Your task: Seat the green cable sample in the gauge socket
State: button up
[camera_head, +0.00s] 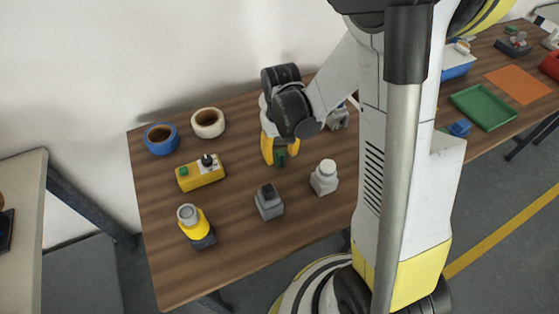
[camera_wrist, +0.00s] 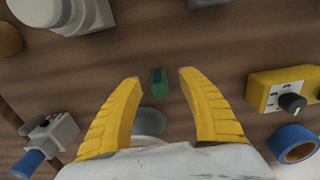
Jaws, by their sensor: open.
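The green cable sample (camera_wrist: 158,83) is a small dark green block on the wooden table. In the wrist view it lies between my gripper's yellow fingertips, with a gap on each side. In the head view a bit of its green (camera_head: 281,159) shows at the fingertips. My gripper (camera_wrist: 159,80) is open, pointing down over it; it also shows in the head view (camera_head: 280,160). A grey round part (camera_wrist: 149,123) shows between the fingers, partly hidden by my wrist. I cannot tell for sure which object holds the gauge socket.
A yellow box with a black knob (camera_head: 201,174), a blue ring (camera_head: 161,139) and a cream ring (camera_head: 208,123) stand left of my gripper. A yellow-grey cylinder (camera_head: 196,226), a grey block (camera_head: 269,202) and a white bottle-shaped object (camera_head: 324,178) stand nearer. Bare table lies between them.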

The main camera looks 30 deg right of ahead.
aim_at(281, 167)
notch_tip(281, 167, down, 5)
jog(key=shift+w+d+b, duration=0.15)
jog(key=shift+b, duration=0.95)
jog(key=shift+r, duration=0.1)
jog(key=shift+c, duration=0.5)
grip_shut()
